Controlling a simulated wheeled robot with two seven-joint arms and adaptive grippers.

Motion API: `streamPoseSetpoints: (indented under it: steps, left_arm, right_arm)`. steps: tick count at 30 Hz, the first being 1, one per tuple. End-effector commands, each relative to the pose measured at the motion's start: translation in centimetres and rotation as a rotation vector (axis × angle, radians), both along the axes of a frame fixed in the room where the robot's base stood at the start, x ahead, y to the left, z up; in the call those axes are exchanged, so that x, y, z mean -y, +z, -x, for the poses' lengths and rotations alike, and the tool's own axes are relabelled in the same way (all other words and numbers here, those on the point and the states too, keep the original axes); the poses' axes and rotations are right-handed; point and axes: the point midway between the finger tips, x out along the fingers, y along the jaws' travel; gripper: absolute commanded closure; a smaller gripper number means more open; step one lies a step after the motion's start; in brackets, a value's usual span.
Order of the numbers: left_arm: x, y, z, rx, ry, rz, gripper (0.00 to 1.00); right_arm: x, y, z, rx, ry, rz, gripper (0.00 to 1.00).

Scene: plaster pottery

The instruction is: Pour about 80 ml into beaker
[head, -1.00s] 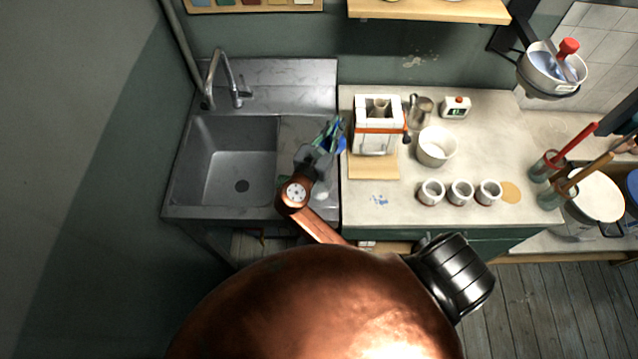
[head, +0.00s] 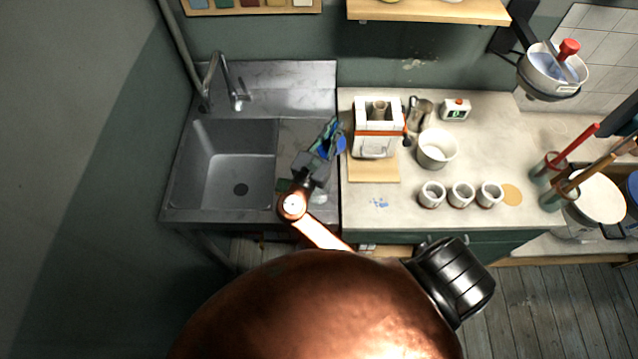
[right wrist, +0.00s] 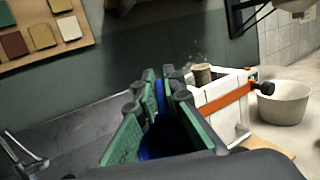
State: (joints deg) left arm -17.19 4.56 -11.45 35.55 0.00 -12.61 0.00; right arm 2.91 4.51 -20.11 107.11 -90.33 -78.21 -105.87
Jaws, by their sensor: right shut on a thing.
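My right gripper (head: 331,140) hangs over the sink's drainboard, just left of the white-topped counter. In the right wrist view its green-padded fingers (right wrist: 162,108) are shut on a blue object (right wrist: 163,135). The blue object also shows beside the fingers in the head view (head: 340,146). Its full shape, and anything inside it, is hidden by the fingers. I cannot pick out a beaker for certain. A metal jug (head: 421,114) stands at the back of the counter. My left gripper is not in view.
Right of the gripper stands a white box-shaped mould with an orange strap (head: 375,143) on a wooden board (head: 374,170). A white bowl (head: 437,148), a small timer (head: 455,109) and three small cups (head: 461,194) follow. The sink basin (head: 215,165) is empty.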

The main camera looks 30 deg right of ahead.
Motion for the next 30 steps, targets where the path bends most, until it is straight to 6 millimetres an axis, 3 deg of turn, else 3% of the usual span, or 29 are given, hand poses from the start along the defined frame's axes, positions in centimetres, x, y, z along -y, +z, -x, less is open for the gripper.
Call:
streamPoseSetpoints:
  steps: [30]
  left_arm:
    - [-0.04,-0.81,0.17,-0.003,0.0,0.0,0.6]
  right_arm:
    - [-0.59,0.63,0.36,0.05,0.0,0.079,1.0]
